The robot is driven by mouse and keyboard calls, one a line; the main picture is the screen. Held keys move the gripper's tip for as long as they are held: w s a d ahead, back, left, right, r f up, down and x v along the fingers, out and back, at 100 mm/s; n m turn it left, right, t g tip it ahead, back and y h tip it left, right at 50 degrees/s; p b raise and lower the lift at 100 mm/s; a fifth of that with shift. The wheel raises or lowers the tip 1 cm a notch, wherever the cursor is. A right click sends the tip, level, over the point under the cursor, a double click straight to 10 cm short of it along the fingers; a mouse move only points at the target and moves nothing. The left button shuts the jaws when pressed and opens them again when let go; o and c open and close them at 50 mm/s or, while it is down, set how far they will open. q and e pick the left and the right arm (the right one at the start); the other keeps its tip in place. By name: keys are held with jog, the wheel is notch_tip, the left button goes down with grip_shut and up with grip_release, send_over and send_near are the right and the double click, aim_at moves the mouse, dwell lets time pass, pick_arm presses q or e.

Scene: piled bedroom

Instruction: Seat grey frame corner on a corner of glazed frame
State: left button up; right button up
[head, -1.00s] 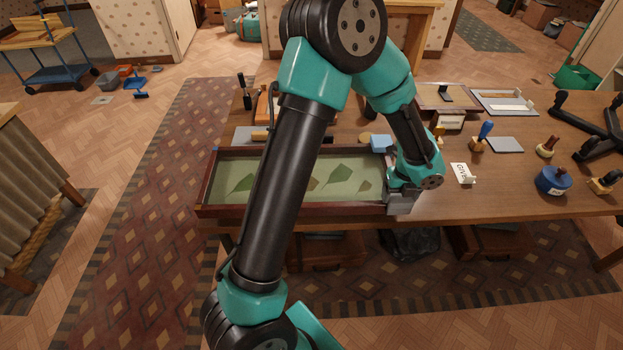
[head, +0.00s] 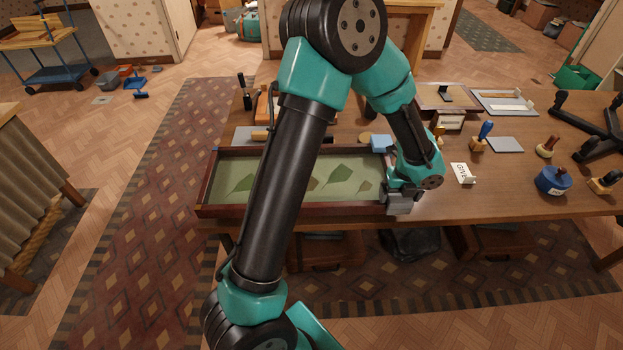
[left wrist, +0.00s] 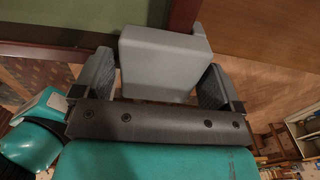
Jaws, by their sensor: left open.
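The glazed frame (head: 345,208) lies on the table with a dark wooden rim around pressed leaves on pale green. Its rim (left wrist: 183,14) also shows in the left wrist view. The grey frame corner (left wrist: 165,62) is a grey block at a corner of that rim. I cannot tell whether it is fully seated. My left gripper (head: 400,203) is at the frame's near right corner, with its fingers (left wrist: 155,78) open on either side of the grey block. A narrow gap shows beside the block. My right gripper is not in view.
A blue block (head: 381,143) stands by the frame's far right edge. A white card (head: 462,173), a blue-handled stamp (head: 481,137) and a round blue pot (head: 554,181) stand to the right. The table is bare just right of the gripper.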

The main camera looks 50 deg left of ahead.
pick_arm(q)
jog(key=shift+r, duration=1.75)
jog(key=shift+o, duration=0.8)
jog(key=shift+c, duration=0.8)
jog(key=shift+r, duration=0.1)
notch_tip(320, 180, up, 9)
dwell(0.5)
dwell(0.3)
